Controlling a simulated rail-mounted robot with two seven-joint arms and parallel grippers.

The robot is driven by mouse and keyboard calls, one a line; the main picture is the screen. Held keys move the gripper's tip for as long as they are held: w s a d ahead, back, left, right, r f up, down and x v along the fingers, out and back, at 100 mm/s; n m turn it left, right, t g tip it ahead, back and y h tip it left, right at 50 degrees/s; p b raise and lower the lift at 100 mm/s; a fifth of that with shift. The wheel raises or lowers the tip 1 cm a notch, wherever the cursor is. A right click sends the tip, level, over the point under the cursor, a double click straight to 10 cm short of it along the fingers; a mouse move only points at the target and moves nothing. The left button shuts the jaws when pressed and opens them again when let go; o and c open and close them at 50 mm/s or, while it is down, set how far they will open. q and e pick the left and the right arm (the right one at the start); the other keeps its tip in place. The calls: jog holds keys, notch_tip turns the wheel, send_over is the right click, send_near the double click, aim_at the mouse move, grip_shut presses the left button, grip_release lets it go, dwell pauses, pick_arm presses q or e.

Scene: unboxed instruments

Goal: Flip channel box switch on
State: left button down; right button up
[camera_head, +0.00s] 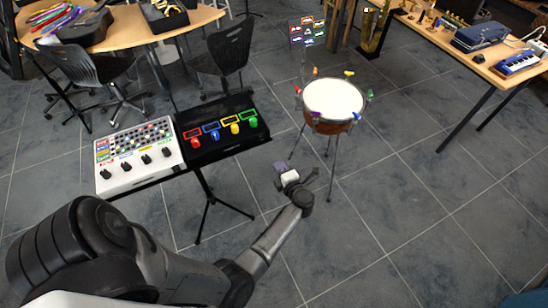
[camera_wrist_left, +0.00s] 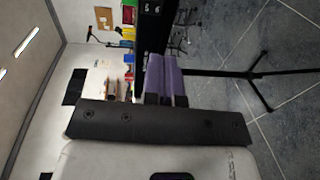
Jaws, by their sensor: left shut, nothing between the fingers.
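The black channel box (camera_head: 240,142), with red, blue, yellow and green framed switches on top, sits on a stand at centre left of the head view. My left gripper (camera_head: 281,169) is to the right of the box and nearer to me, apart from it. Its purple fingers (camera_wrist_left: 166,78) are shut together with nothing between them in the left wrist view. Beyond them in that view is a dark edge with small white marks (camera_wrist_left: 152,30), perhaps part of the box. The switch positions are too small to tell. My right gripper is not in view.
A white control panel (camera_head: 135,180) with knobs adjoins the box on the left. A drum (camera_head: 334,99) with coloured clips stands behind my left gripper. Chairs and a wooden table (camera_head: 125,32) are at back left, another table (camera_head: 480,65) at back right. Floor between is open.

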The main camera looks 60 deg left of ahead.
aim_at(262, 140)
pick_arm(q)
jog(key=a+b, duration=0.1)
jog(key=a, duration=0.3)
jog(key=w+a+f+b, duration=0.1)
jog(key=a, duration=0.3)
jog(key=w+a+b, duration=0.1)
jog(key=a+b, duration=0.1)
jog(key=a, duration=0.2)
jog(key=shift+a+f, duration=0.25)
jog(key=shift+a, duration=0.15)
jog(key=shift+s, duration=0.1)
